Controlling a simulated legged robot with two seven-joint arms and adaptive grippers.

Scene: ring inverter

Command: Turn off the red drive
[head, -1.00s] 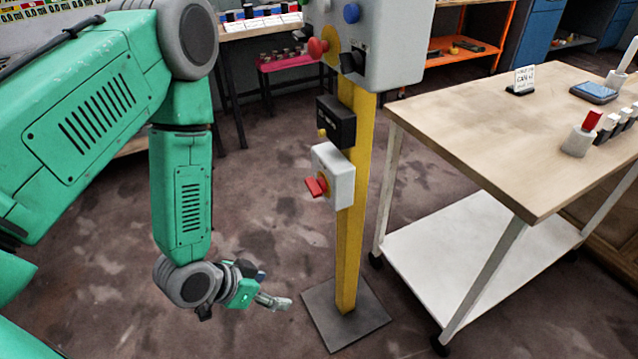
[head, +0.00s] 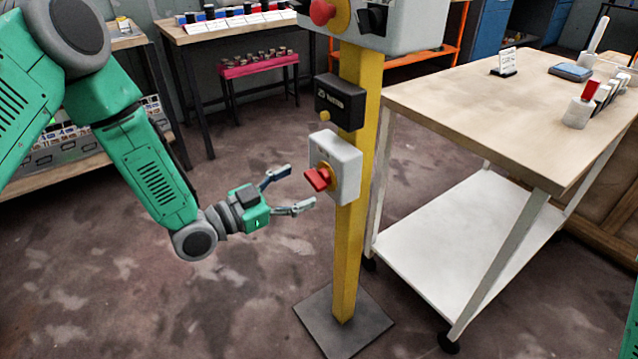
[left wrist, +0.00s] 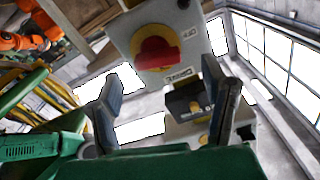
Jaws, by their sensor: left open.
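A light grey switch box (head: 344,165) with a red rotary handle (head: 318,178) on a yellow plate is fixed to a yellow post (head: 352,235). In the left wrist view the red handle (left wrist: 158,54) shows ahead of and above my fingers. My left gripper (head: 295,190) is open and empty, just left of the handle, its fingers pointing at it, apart from it. The fingers also show in the left wrist view (left wrist: 165,105). My right gripper is not in view.
A black box (head: 341,103) with a yellow button sits above the switch box. A wooden-topped cart (head: 475,110) stands at the right. Floor left of the post is clear.

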